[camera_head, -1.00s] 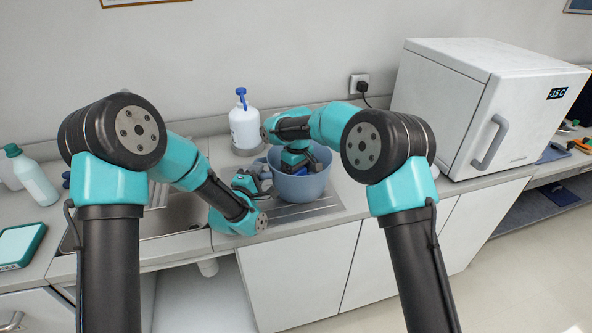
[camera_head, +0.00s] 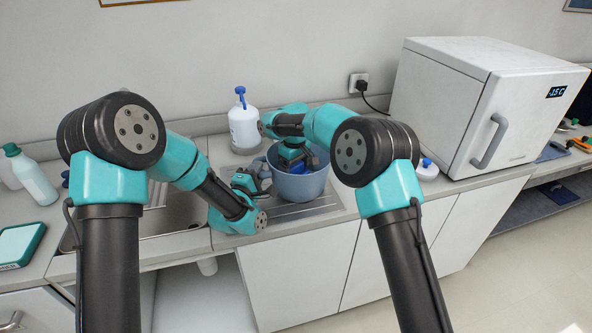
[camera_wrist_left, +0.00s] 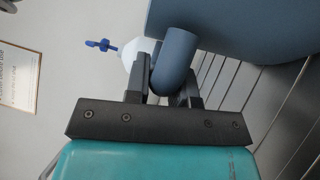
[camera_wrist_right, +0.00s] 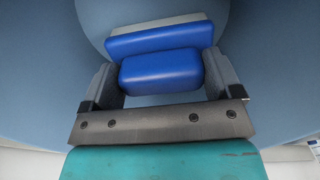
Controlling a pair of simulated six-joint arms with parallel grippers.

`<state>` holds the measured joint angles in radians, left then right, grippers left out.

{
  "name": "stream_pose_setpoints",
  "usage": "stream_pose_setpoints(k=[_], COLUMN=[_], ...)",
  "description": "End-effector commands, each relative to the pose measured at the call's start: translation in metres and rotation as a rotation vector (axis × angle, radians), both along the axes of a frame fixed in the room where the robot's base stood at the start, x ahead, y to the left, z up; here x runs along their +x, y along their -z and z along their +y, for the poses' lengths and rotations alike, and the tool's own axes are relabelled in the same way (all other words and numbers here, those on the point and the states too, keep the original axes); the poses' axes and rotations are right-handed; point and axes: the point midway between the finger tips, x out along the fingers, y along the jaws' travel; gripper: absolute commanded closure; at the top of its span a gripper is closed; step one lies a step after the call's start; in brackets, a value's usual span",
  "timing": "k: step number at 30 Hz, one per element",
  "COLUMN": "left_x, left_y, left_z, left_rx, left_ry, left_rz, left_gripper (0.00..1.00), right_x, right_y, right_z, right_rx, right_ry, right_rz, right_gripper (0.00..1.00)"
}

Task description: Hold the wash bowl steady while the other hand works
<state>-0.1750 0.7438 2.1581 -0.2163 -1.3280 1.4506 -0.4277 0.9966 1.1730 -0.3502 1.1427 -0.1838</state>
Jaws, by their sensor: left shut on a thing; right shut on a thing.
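The blue-grey wash bowl (camera_head: 302,187) stands on the ribbed drainboard beside the sink. My left gripper (camera_wrist_left: 168,75) is shut on the bowl's handle (camera_wrist_left: 174,62) at the bowl's left side; it also shows in the head view (camera_head: 258,180). My right gripper (camera_wrist_right: 160,75) is inside the bowl, shut on a blue block-like thing (camera_wrist_right: 162,72) between its fingers. Another blue piece (camera_wrist_right: 158,38) with a pale strip lies just beyond it; I cannot tell whether the two are joined. In the head view my right arm hides part of the bowl's inside.
A white pump bottle (camera_head: 244,128) stands behind the bowl. A white cabinet with a display (camera_head: 455,105) stands at the right. A small white item with a blue top (camera_head: 427,170) is near it. A sink (camera_head: 175,215) lies left of the bowl, with bottles (camera_head: 32,178) farther left.

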Motion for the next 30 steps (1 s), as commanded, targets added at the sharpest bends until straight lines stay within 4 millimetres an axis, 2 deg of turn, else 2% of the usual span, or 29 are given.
stream_pose_setpoints(k=[20, 30], left_x=[0.0, 0.0], left_y=[0.0, 0.0], left_z=[0.0, 0.0], left_rx=[0.0, 0.0], left_ry=[0.0, 0.0], left_rz=[0.0, 0.0], left_gripper=[1.0, 1.0], right_x=[0.004, -0.014], right_y=[0.002, 0.0], right_z=[0.001, -0.004], right_rx=[0.001, 0.0], right_ry=[0.0, -0.001], right_rz=[0.001, 0.001], right_gripper=[0.34, 0.34])
